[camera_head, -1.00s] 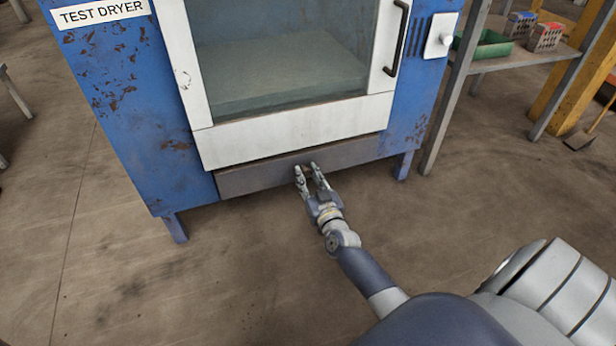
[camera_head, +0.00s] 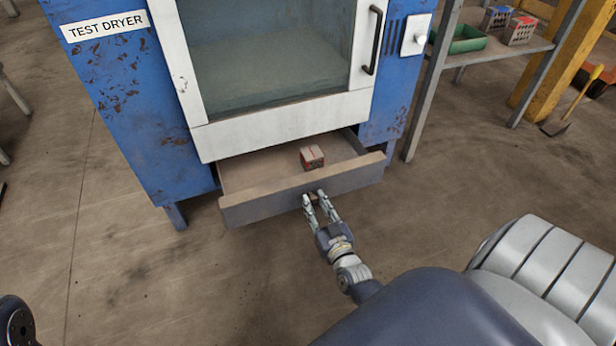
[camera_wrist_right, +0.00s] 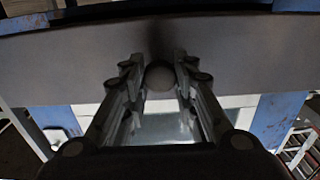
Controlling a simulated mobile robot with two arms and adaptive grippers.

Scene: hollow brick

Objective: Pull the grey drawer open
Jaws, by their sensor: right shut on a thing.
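The grey drawer (camera_head: 270,203) sticks out from the bottom of the blue test dryer (camera_head: 140,110), below its white-framed glass door. A small brick with red marks (camera_head: 312,157) lies inside the open drawer. My right gripper (camera_head: 319,199) is at the middle of the drawer front, shut on its round knob. In the right wrist view the knob (camera_wrist_right: 159,77) sits between the two fingers, against the grey drawer front (camera_wrist_right: 230,50). My left gripper is not seen; only a dark piece of my own body shows at the lower left.
The floor in front of the drawer is clear.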

